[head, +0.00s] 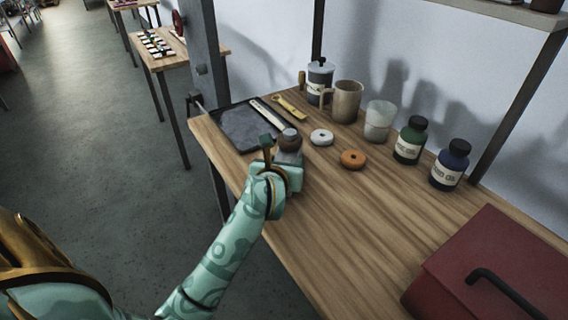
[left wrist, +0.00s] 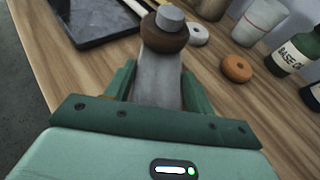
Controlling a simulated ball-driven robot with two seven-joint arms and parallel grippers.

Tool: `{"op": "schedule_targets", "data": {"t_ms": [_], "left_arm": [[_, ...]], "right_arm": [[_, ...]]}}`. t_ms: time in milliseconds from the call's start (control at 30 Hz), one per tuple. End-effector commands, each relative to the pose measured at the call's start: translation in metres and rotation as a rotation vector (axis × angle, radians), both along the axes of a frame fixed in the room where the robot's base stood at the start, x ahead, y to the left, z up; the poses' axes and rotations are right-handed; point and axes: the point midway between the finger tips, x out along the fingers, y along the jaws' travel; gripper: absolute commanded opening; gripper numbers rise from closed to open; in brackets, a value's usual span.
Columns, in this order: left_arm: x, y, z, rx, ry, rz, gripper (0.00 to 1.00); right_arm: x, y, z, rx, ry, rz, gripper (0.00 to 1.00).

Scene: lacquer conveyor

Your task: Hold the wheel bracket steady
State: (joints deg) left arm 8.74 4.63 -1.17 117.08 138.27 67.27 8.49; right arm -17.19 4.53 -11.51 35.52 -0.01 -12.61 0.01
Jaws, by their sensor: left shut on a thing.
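The wheel bracket (head: 288,158) is a grey metal piece with a brown round wheel (head: 290,139) at its upper end. It is at the left part of the wooden bench. In the left wrist view the bracket (left wrist: 158,80) stands between the green fingers, with the brown wheel (left wrist: 165,36) and a light grey cap beyond them. My left gripper (head: 279,153) is shut on the bracket; its fingers also show in the left wrist view (left wrist: 158,92). The bracket's lower end is hidden by the gripper. My right gripper is in neither view.
A dark tray (head: 238,130) lies behind the bracket, with a light bar and a yellow tool nearby. A red box (head: 495,265) fills the right front; bench between is clear.

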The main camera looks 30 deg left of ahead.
Motion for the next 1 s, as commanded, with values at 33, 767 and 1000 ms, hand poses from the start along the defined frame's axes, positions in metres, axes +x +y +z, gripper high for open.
{"op": "schedule_targets", "data": {"t_ms": [33,767,1000], "left_arm": [[0.0,0.0,0.002,0.002,-0.006,0.0,0.0],[-0.026,-0.011,0.015,-0.001,-0.001,-0.001,0.76],[-0.075,-0.031,0.036,-0.001,0.0,-0.001,0.76]], "right_arm": [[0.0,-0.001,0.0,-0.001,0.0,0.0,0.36],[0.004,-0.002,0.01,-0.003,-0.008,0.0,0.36],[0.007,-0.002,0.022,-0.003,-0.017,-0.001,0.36]]}}
